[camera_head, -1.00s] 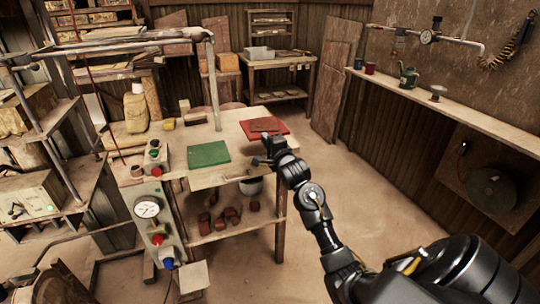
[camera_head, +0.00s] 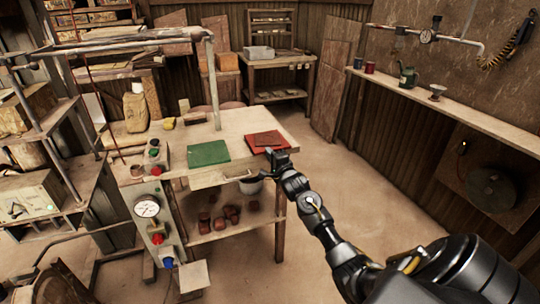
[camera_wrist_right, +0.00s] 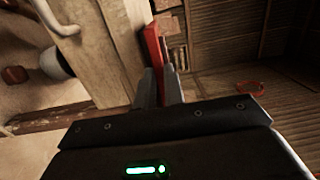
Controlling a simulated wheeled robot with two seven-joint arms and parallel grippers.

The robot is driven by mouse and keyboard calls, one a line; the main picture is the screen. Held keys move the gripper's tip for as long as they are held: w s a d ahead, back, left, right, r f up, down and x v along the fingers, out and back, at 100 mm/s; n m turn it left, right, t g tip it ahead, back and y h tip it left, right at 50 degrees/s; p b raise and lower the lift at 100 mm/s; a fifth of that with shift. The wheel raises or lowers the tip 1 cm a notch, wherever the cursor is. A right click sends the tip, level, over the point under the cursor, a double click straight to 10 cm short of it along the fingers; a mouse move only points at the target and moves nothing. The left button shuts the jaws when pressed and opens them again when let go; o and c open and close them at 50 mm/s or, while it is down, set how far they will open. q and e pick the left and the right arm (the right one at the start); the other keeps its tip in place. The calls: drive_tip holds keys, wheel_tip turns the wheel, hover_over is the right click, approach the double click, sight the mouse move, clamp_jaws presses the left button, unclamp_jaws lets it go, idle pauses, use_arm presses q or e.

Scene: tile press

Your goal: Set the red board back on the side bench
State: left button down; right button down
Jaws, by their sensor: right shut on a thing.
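The red board (camera_head: 256,148) is at the right end of the side bench (camera_head: 232,134), with a darker reddish-brown tile (camera_head: 268,138) on top of it. My right gripper (camera_head: 276,156) is shut on the board's near right edge. In the right wrist view the board (camera_wrist_right: 153,45) shows as a thin red strip between the two fingers (camera_wrist_right: 160,85), beside the pale bench top. I cannot tell whether the board touches the bench top or is just above it. My left gripper is not in view.
A green board (camera_head: 209,153) lies on the bench left of the red one. A control box with buttons and a gauge (camera_head: 147,207) stands at the bench's left front. Several brown pieces (camera_head: 231,212) sit on the lower shelf. The floor to the right is clear.

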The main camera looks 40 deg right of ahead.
drive_tip(key=shift+r, duration=0.1)
drive_tip(key=c, duration=1.9)
unclamp_jaws()
drive_tip(key=o, duration=0.4)
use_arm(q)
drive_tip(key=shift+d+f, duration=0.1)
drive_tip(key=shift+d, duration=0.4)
use_arm(e)
drive_tip(key=v, duration=1.2)
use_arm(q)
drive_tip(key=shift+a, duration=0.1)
